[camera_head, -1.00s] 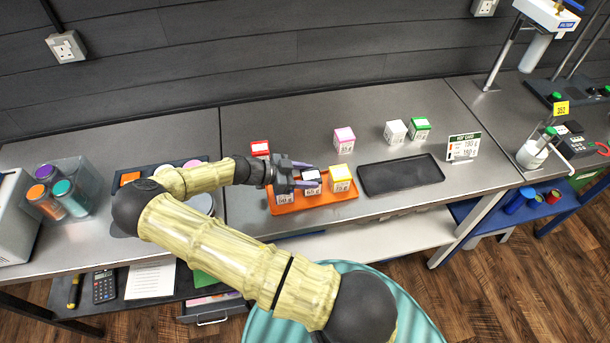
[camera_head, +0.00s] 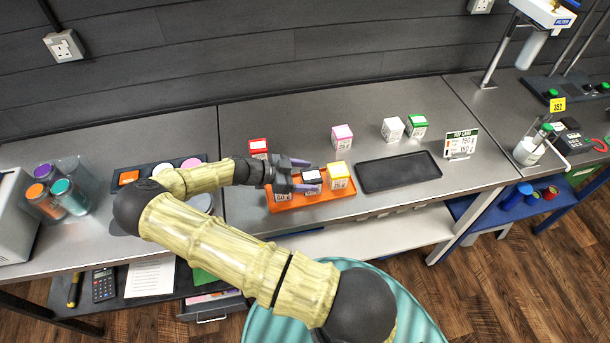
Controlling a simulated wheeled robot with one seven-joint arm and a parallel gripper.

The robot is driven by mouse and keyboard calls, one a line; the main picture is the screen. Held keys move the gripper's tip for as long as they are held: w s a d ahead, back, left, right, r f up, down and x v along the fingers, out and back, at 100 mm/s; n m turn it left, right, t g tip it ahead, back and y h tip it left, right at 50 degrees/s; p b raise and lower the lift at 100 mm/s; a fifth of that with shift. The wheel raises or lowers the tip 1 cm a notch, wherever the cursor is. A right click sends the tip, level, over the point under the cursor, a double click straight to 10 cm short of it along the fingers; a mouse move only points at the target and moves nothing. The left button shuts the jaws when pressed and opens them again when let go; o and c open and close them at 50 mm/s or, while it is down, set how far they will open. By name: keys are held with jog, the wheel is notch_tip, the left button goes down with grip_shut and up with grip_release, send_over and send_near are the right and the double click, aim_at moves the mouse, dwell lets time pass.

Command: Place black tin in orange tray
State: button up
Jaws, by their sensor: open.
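The orange tray (camera_head: 300,203) lies on the steel bench near its front edge. The black tin (camera_head: 311,183), with a black top and white label, stands in the tray. A yellow-topped tin (camera_head: 339,182) stands to its right in the tray. A tin with an orange label (camera_head: 283,196) stands at the tray's left, partly hidden by my gripper. My gripper (camera_head: 306,175) is open over the tray, with its purple-grey fingers on either side of the black tin. I cannot tell whether the fingers touch it.
An empty black tray (camera_head: 398,172) lies to the right. Red (camera_head: 258,147), pink (camera_head: 341,136), white (camera_head: 392,129) and green (camera_head: 416,125) tins stand behind. A sign card (camera_head: 461,144) stands farther right. A clear bin (camera_head: 82,181) of canisters is at the left.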

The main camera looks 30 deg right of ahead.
jog(key=b+v, duration=0.4)
jog(key=v, duration=0.6)
jog(key=shift+w+a+b, duration=0.1)
jog(key=shift+a+b, duration=0.2)
jog(key=shift+w+a+r, duration=0.1)
jog(key=shift+a+r, duration=0.3)
jog(key=shift+a, duration=0.05)
jog(key=shift+a, duration=0.1)
jog(key=shift+w+f, duration=0.1)
